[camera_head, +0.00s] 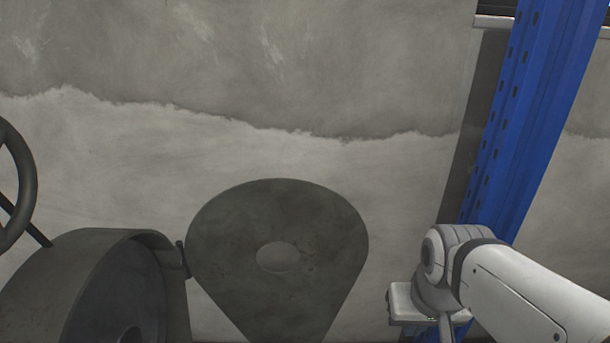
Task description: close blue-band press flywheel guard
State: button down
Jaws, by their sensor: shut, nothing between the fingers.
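The flywheel guard (278,225) is a dark grey, teardrop-shaped plate with a paler round spot in its middle. It stands open, swung out to the right of the dark round flywheel housing (75,255). A small hinge (182,258) joins them at the housing's right edge. The housing's front is uncovered and its dark inside shows; the lower parts of both are cut off by the frame. My gripper (440,325) is at the lower right, to the right of the guard and apart from it. It is shut and empty, partly hidden and cut off at the bottom. No blue band shows.
A dark handwheel (18,185) is at the left edge. A blue perforated upright (520,120) stands at the right, behind my arm. A grey plastered wall (300,80) fills the background. A clear gap lies between the guard and my gripper.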

aim_at(299, 304)
jog(key=u, duration=0.25)
jog(key=i, duration=0.7)
jog(key=u, duration=0.3)
jog(key=k, duration=0.85)
jog(key=u, duration=0.2)
jog(key=i, duration=0.85)
jog(key=z, duration=0.05)
